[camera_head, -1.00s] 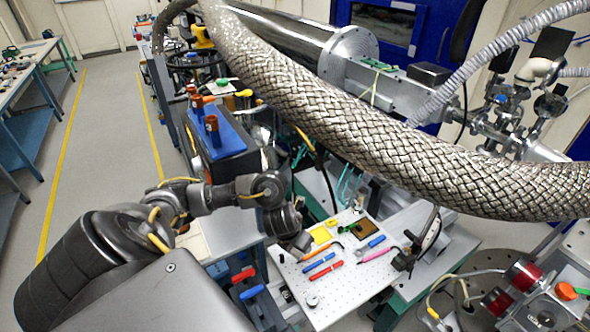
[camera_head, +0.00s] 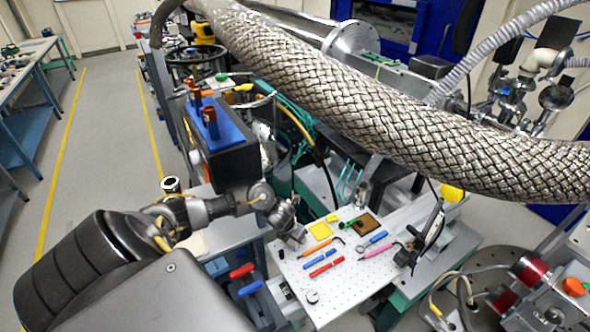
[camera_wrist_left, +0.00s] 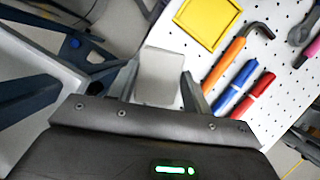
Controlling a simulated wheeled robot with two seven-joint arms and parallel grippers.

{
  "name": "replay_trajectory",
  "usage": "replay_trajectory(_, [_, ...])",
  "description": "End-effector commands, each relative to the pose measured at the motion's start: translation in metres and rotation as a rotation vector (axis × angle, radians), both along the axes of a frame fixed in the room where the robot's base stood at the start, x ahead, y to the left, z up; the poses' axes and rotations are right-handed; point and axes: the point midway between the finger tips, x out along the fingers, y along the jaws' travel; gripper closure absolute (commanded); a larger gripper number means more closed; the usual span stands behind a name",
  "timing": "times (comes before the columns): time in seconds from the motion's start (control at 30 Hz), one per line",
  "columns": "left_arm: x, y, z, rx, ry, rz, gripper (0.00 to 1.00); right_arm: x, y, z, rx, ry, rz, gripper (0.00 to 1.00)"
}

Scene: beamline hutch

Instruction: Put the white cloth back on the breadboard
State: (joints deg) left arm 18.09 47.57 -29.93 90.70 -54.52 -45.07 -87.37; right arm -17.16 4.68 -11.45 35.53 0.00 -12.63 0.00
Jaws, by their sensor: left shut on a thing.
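The breadboard (camera_head: 345,288) is a white board with rows of holes, in the lower middle of the head view. It also fills the upper right of the left wrist view (camera_wrist_left: 289,75). My left gripper (camera_head: 298,238) is at the board's far left edge. In the left wrist view, my left gripper (camera_wrist_left: 160,88) is shut on a pale grey-white flat piece (camera_wrist_left: 160,75), which appears to be the white cloth. The piece shows between the fingers, beside the board's edge; I cannot tell whether it touches the board. My right gripper is not in view.
On the board lie a yellow square (camera_head: 320,231), an orange hex key (camera_head: 326,240), blue (camera_head: 320,256) and red (camera_head: 327,264) tools, a pink tool (camera_head: 376,250) and a brown square (camera_head: 367,227). A thick braided hose (camera_head: 400,110) crosses above. The board's front half is mostly clear.

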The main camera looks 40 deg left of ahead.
Motion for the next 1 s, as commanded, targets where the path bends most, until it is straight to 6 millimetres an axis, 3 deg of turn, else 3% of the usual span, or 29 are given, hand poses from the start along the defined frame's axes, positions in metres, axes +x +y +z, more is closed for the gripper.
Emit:
replay_trajectory(0.37, [0.000, 0.000, -0.005, 0.000, 0.000, -0.001, 0.72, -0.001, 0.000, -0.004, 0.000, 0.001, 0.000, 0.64])
replay_trajectory(0.4, [0.000, 0.000, -0.004, 0.000, -0.001, 0.000, 0.47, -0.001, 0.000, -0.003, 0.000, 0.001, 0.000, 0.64])
replay_trajectory(0.53, [0.000, 0.000, -0.003, 0.000, 0.000, 0.000, 0.30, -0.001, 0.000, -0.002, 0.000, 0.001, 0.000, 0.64])
replay_trajectory(0.83, [0.000, 0.000, -0.002, 0.000, 0.000, 0.000, 0.29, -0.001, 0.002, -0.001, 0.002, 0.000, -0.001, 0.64])
replay_trajectory(1.0, [-0.005, 0.000, 0.014, 0.001, -0.003, -0.004, 0.29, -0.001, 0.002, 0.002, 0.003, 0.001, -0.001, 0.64])
